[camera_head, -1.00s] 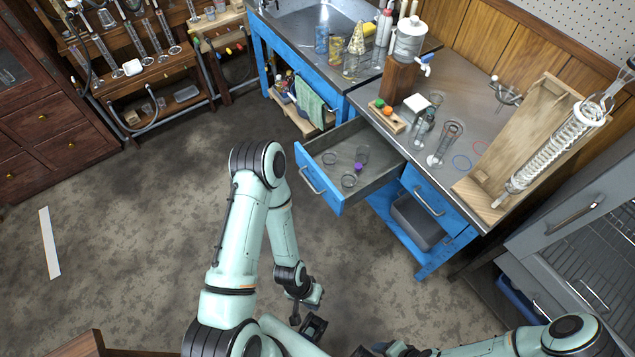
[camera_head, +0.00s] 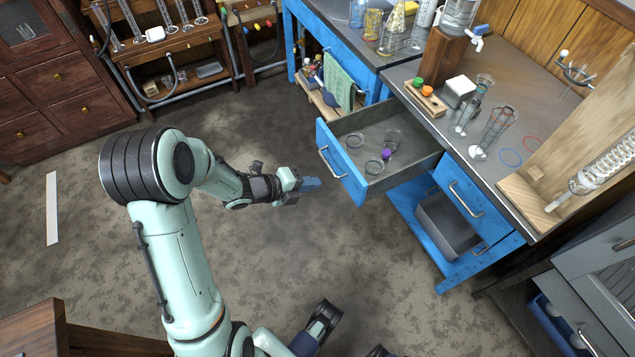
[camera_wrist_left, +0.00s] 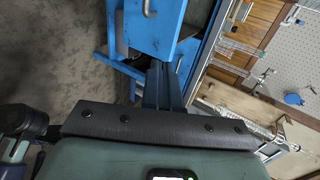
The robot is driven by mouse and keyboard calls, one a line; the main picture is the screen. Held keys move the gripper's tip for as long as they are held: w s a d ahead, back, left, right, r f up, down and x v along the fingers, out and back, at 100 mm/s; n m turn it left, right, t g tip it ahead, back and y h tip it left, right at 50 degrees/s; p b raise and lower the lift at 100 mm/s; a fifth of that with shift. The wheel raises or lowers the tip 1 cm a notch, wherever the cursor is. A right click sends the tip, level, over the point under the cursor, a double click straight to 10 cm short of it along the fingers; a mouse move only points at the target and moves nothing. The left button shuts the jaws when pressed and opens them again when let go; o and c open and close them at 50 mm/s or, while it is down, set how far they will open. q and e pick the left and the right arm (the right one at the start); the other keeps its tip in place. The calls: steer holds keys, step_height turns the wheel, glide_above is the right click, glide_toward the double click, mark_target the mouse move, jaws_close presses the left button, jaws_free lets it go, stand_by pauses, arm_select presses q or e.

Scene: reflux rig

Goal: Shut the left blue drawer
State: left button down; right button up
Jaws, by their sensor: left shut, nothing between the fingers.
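The left blue drawer (camera_head: 344,167) is pulled well out from under the right-hand bench, with its metal handle (camera_head: 330,162) on the front. It holds several small clear glass pieces and a purple-capped item (camera_head: 386,155). My left gripper (camera_head: 312,184) is shut and empty, just left of the drawer front near its lower part, with a small apparent gap. In the left wrist view its fingers (camera_wrist_left: 162,86) point toward the blue drawer front (camera_wrist_left: 155,28); contact cannot be judged. A dark and blue part of mine shows at the bottom of the head view; I cannot tell whether it is my right gripper.
The second blue drawer (camera_head: 470,195) is shut, with a grey bin (camera_head: 450,228) below it. Glassware (camera_head: 497,130) and a wooden stand (camera_head: 525,198) are on the bench. A green towel (camera_head: 340,80) hangs at the sink bench. Floor left of the open drawer is clear.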

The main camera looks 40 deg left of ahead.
mark_target(354, 175)
arm_select(q)
steer(key=x, duration=0.3)
steer(key=b+x, duration=0.1)
steer(key=x, duration=0.2)
steer(key=r+b+x, duration=0.1)
steer(key=x, duration=0.3)
steer(key=shift+w+d, duration=0.15)
steer(key=shift+d, duration=0.05)
steer(key=shift+w+d, duration=0.25)
steer(key=shift+w, duration=0.45)
arm_select(e)
steer(key=shift+t+h, duration=0.3)
steer(key=shift+t, duration=0.2)
steer(key=shift+w+d+f, duration=0.3)
steer(key=shift+w+f, duration=0.2)
steer(key=shift+w, duration=0.1)
steer(key=shift+w+d+f, duration=0.35)
steer(key=shift+w+f, duration=0.1)
steer(key=shift+w, duration=0.2)
steer(key=shift+w+d+f, duration=0.3)
steer(key=shift+w+f, duration=0.2)
steer(key=shift+w, duration=0.1)
arm_select(q)
steer(key=shift+w, duration=0.1)
